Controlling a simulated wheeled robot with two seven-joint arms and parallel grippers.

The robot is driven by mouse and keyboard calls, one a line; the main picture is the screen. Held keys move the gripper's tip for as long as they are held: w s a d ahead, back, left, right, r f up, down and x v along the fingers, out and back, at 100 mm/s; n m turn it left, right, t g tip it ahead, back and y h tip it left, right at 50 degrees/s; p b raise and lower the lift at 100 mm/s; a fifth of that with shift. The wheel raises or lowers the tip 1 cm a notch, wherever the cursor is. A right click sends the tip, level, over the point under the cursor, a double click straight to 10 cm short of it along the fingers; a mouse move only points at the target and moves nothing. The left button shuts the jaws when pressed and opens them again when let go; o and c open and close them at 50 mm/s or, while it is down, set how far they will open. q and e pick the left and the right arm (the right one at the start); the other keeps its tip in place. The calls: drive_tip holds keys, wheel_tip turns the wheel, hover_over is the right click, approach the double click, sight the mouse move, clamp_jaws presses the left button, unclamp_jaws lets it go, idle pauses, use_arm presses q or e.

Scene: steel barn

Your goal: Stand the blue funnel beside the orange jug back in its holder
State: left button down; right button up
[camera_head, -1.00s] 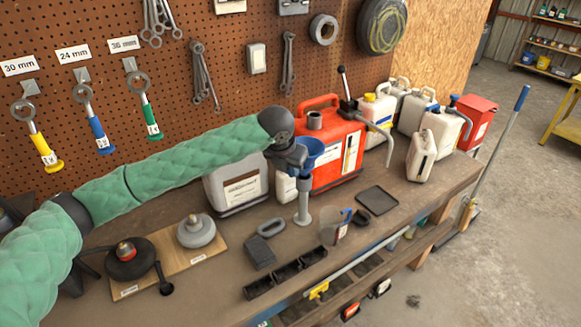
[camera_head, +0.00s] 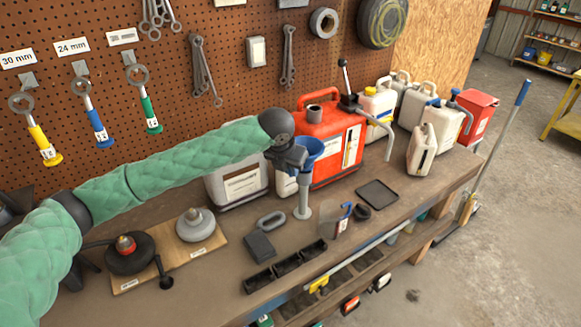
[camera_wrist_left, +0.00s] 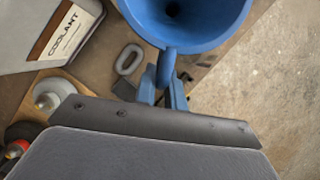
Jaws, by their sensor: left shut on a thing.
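My left gripper (camera_head: 297,160) is shut on the rim tab of the blue funnel (camera_head: 313,148). The funnel's wide mouth faces up, and in the left wrist view the funnel (camera_wrist_left: 200,35) fills the top centre, with the gripper (camera_wrist_left: 165,88) at its tab. The orange jug (camera_head: 352,142) stands just behind and right. My right gripper is out of view.
A white coolant can (camera_head: 240,186) stands behind my left wrist. A clear measuring jug (camera_head: 334,222), a dark tray (camera_head: 378,194) and a black compartment bin (camera_head: 287,265) lie nearby on the bench. Pale jugs (camera_head: 421,150) crowd the right end.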

use_arm(q)
drive_tip(key=shift+f, duration=0.35)
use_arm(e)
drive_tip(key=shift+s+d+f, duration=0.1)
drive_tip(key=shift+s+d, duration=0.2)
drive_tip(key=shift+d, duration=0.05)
use_arm(q)
drive_tip(key=shift+f, duration=0.45)
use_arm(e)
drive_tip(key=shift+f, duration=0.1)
use_arm(q)
drive_tip(key=c, duration=1.4)
unclamp_jaws()
drive_tip(key=shift+b, duration=0.3)
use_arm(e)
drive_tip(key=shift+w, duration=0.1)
